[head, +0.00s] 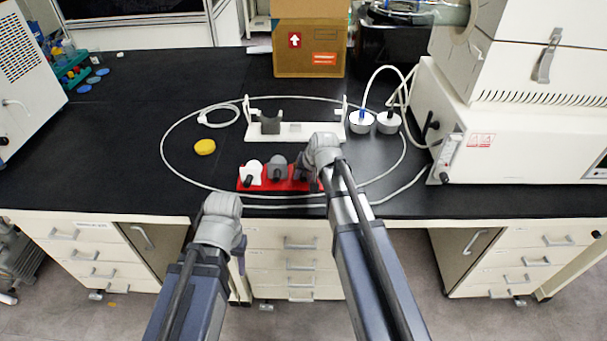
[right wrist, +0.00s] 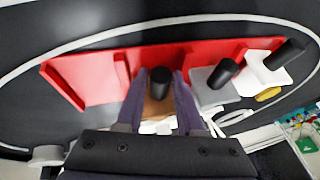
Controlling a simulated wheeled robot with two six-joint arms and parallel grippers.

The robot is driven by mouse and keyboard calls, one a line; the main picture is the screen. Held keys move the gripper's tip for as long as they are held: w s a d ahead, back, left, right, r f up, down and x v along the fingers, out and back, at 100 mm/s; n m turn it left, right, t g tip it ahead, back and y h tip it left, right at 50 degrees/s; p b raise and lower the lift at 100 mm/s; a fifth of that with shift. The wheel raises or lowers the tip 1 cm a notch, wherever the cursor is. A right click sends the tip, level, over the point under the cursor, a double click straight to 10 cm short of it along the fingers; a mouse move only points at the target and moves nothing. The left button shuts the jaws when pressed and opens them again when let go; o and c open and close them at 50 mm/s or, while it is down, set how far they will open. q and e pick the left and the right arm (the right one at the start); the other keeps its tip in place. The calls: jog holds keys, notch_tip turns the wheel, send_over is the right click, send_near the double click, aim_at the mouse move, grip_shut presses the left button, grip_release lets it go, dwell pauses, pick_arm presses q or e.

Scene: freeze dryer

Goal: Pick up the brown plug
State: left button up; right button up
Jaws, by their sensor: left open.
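The brown plug (right wrist: 156,107) has a black handle and stands in the red rack (right wrist: 85,72), between the two purple fingers of my right gripper (right wrist: 160,88). The fingers flank it closely on both sides; whether they press on it cannot be told. In the head view my right gripper (head: 302,168) is over the right part of the rack and hides the plug. My left gripper (head: 240,258) hangs low in front of the bench edge, open, mostly hidden by its arm.
A grey plug (right wrist: 213,82) and a white plug (right wrist: 267,70) stand beside the brown one. Behind the rack is a white stand (head: 290,131). A cable loop surrounds both. A yellow disc (head: 205,147) lies at left. The freeze dryer (head: 500,140) stands right. The left bench is mostly clear.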

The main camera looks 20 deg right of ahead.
aim_at(303, 174)
jog(key=shift+w+f, duration=0.1)
jog(key=shift+f, duration=0.05)
grip_shut()
dwell(0.6)
notch_tip(303, 174, up, 10)
jog(key=p, duration=1)
